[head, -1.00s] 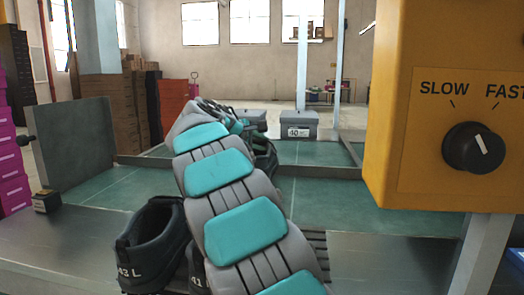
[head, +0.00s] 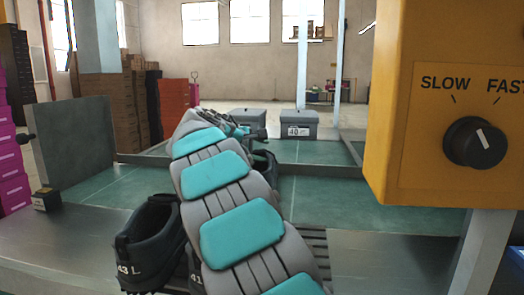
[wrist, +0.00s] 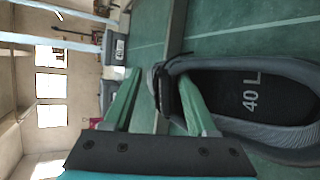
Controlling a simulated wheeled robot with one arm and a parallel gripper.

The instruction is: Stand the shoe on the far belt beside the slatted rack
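A dark grey shoe marked 40 L (wrist: 250,92) shows in the wrist view over a green belt, its heel toward my gripper (wrist: 158,92). The two green fingers are spread, one over the shoe's opening and one outside the heel, with a gap between them. In the head view my gripper (head: 260,134) is just above this shoe (head: 266,167), which is mostly hidden by my arm. The near green belt (head: 370,205) and the far belt (head: 325,153) are split by a rail. Dark slats of a rack (head: 318,240) show beside my arm.
A dark shoe marked 43 L (head: 150,245) stands at the front left, with another, marked 41, mostly behind my arm. A yellow control box (head: 440,110) hangs at the right. Grey bins, one labelled 40 (head: 298,126), stand beyond the far belt. The near belt's right part is clear.

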